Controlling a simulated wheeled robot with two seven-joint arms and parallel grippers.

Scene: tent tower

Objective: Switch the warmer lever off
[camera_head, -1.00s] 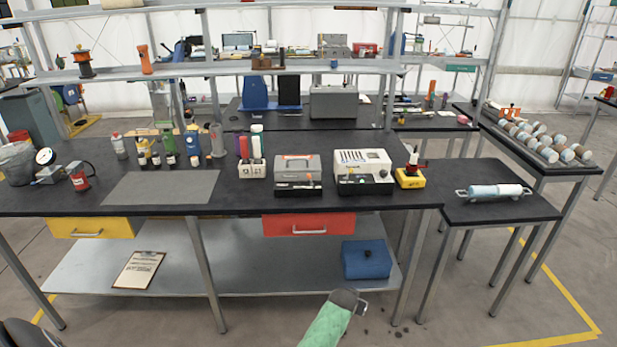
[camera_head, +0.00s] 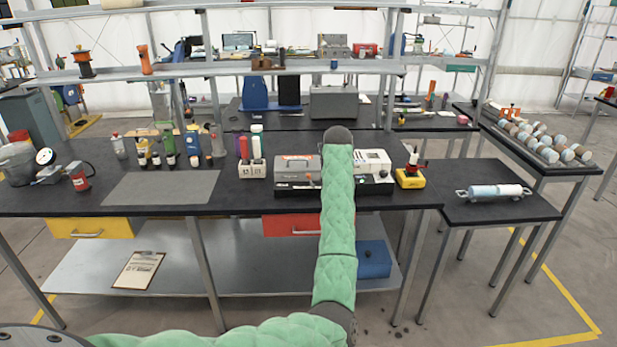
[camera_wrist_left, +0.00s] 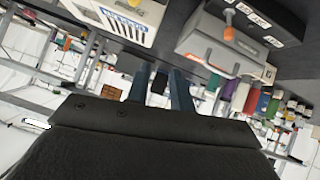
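I cannot tell for certain which box is the warmer. My left gripper (camera_wrist_left: 160,71) has its fingers apart, empty; the head view hides it. My right gripper is not in view.
A yellow base with a red-and-black fixture (camera_head: 410,178) stands right of the white box. A bare grey mat (camera_head: 160,187) lies further left. A shelf (camera_head: 230,67) spans behind the bench.

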